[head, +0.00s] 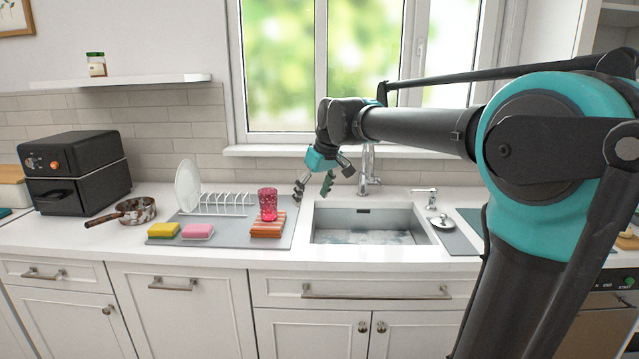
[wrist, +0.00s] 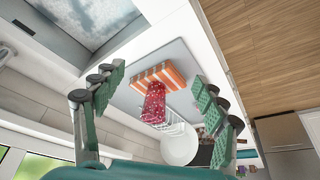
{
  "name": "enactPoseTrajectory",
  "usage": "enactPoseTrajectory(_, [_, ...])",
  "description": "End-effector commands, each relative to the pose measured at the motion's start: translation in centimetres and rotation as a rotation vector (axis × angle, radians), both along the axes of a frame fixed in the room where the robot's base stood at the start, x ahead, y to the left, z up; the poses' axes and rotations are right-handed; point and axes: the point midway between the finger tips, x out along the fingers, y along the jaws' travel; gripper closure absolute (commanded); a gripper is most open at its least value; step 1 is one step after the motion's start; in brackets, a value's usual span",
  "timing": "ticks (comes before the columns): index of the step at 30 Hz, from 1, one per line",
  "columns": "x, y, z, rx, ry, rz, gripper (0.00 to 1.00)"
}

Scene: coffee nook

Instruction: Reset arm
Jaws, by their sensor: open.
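My gripper (head: 314,188) hangs above the counter at the left edge of the sink, at the end of my outstretched arm. Its fingers are spread and nothing is between them. In the wrist view my gripper (wrist: 160,100) also shows open.
A grey mat (head: 225,239) holds a white rack (head: 228,203) with a plate (head: 187,187), a yellow sponge (head: 163,230) and a pink sponge (head: 198,231). The sink (head: 367,223), faucet (head: 368,170) and soap dispenser (head: 424,198) are to the right. A pan (head: 134,211) and black air fryer (head: 76,170) stand left.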

Motion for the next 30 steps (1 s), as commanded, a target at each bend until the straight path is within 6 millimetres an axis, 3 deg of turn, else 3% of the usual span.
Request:
enactPoseTrajectory(8, [-1.7, -3.8, -4.3, -0.003, 0.005, -0.1, 0.28])
enactPoseTrajectory(14, [-4.4, -7.9, -9.1, -0.005, 0.011, -0.214, 0.28])
enactPoseTrajectory(17, [-6.6, -10.6, -12.4, -0.007, 0.013, -0.294, 0.28])
enactPoseTrajectory(24, [-15.9, -17.8, -22.5, -0.006, 0.019, -0.541, 0.28])
enactPoseTrajectory(30, [-21.9, -20.6, -27.4, -0.005, 0.019, -0.674, 0.28])
